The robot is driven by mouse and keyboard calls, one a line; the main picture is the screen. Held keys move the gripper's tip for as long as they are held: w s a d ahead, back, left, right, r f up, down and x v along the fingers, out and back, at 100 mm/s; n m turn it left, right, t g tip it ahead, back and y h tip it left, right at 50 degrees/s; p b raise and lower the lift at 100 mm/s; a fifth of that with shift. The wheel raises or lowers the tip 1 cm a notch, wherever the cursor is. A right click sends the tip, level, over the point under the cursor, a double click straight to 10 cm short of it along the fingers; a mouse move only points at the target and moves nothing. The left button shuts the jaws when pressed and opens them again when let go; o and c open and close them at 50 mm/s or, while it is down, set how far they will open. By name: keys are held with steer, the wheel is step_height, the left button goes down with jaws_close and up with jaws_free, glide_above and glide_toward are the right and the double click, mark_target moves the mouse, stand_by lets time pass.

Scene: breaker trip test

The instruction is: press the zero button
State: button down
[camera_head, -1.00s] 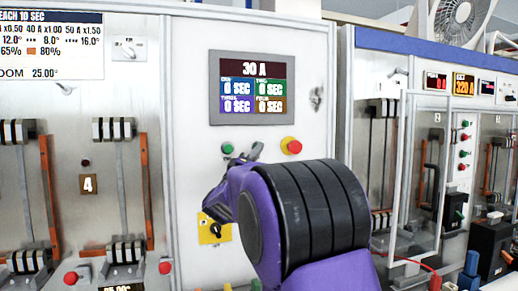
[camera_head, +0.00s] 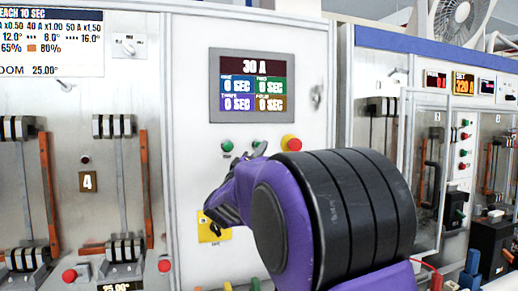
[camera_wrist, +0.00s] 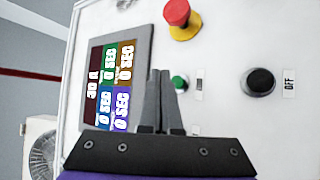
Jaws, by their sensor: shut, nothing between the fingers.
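On the grey panel, two green buttons sit in a row below the screen. The left green button (camera_head: 227,146) is clear in the head view. The right green button (camera_head: 256,143) is just above my fingertips there and also shows in the wrist view (camera_wrist: 180,82), just right of the fingertips. I cannot read which one is labelled zero. My gripper (camera_head: 260,150) is shut and empty, pointing at the panel below the screen.
A red mushroom button (camera_head: 291,143) on a yellow base is right of the green buttons. The screen (camera_head: 252,86) is above them, showing 30 A and zero seconds. A black knob (camera_wrist: 260,82) marked OFF is nearby. A yellow plate (camera_head: 207,230) is partly behind my arm.

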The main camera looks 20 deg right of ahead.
steer(key=s, duration=0.3)
steer(key=shift+b, duration=0.3)
stand_by(0.6)
